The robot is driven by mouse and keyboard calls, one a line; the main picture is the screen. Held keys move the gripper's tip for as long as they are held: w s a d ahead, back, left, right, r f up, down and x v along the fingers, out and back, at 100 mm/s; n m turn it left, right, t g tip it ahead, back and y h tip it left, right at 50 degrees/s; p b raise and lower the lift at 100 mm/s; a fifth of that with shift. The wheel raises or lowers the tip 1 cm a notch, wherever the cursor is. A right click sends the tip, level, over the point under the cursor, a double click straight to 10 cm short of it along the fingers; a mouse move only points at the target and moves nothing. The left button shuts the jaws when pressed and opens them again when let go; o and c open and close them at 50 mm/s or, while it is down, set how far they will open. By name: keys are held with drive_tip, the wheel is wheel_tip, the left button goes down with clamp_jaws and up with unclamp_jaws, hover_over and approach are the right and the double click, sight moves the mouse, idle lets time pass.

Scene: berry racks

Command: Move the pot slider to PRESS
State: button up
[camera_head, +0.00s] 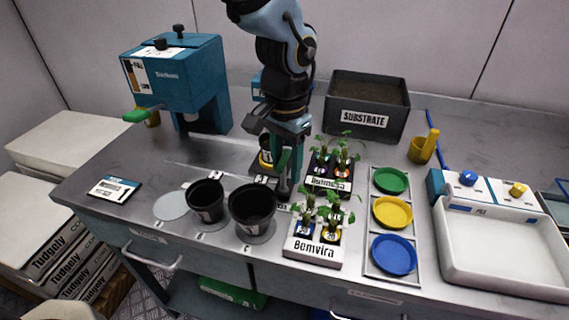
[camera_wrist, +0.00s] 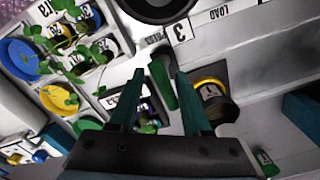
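The pot slider shows as a dark carriage (camera_head: 262,184) on the bench, partly hidden behind my gripper. A black pot with a yellow band stands on it (camera_head: 266,157); the pot also shows in the wrist view (camera_wrist: 216,106). The slider's green handle (camera_wrist: 163,82) lies between my fingertips. My gripper (camera_head: 284,190) points down at the slider, fingers apart around the handle; firm contact with it does not show. In the wrist view, a LOAD label (camera_wrist: 213,14) and a partly hidden PRESS label (camera_wrist: 155,38) are on the bench.
The blue press (camera_head: 178,85) with a green lever stands at the left. Two empty black pots (camera_head: 205,200) (camera_head: 253,209) stand in front. Plant trays (camera_head: 313,253) and coloured dishes (camera_head: 391,212) crowd the right side. A substrate bin (camera_head: 366,105) is behind.

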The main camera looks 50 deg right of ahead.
wheel_tip(320, 180, up, 11)
drive_tip(key=shift+f+b, duration=0.1)
drive_tip(key=shift+b, duration=0.85)
